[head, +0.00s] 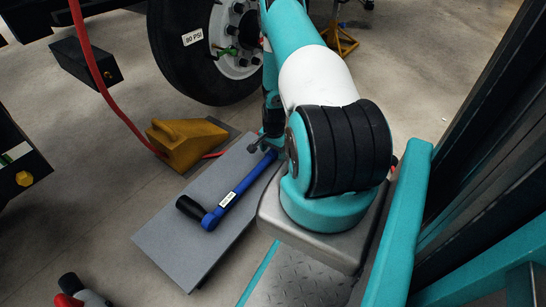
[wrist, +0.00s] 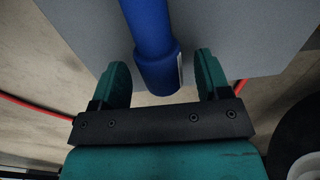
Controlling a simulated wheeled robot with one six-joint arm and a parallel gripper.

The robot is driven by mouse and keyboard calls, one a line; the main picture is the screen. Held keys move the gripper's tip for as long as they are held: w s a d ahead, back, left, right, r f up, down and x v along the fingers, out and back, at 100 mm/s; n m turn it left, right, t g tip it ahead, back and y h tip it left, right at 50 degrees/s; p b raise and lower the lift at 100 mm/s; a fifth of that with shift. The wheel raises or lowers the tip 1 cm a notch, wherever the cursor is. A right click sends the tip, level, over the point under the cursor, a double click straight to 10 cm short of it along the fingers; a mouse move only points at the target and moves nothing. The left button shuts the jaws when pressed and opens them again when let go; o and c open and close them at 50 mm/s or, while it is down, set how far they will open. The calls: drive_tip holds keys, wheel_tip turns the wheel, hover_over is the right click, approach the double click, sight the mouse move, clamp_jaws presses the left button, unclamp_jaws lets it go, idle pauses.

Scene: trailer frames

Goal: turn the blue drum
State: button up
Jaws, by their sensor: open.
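A long blue cylindrical tool with a white label (head: 228,199) lies on a grey slab (head: 158,238) in the head view. A black grip (head: 189,207) sticks out sideways at its near end. In the wrist view, a blue shaft ending in a wider blue collar (wrist: 157,72) shows over the grey slab. I see no other blue drum. My gripper (wrist: 162,66) is open. Its teal fingers stand on both sides of the collar, with gaps, so it is not clamped. In the head view, my arm partly hides the gripper and the tool's far end.
A yellow wheel chock (head: 187,142) sits at the slab's far left edge. A red hose (head: 97,75) runs down to it. A large tyre (head: 187,55) marked 90 PSI stands behind. A yellow stand (head: 342,41) is at the back. The slab's near part is clear.

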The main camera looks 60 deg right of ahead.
drive_tip(key=shift+f, duration=0.45)
drive_tip(key=shift+c, duration=0.3)
drive_tip(key=c, duration=0.9)
drive_tip(key=shift+g, duration=0.8)
drive_tip(key=o, duration=1)
drive_tip(key=shift+c, duration=0.2)
drive_tip(key=shift+w+r, duration=0.1)
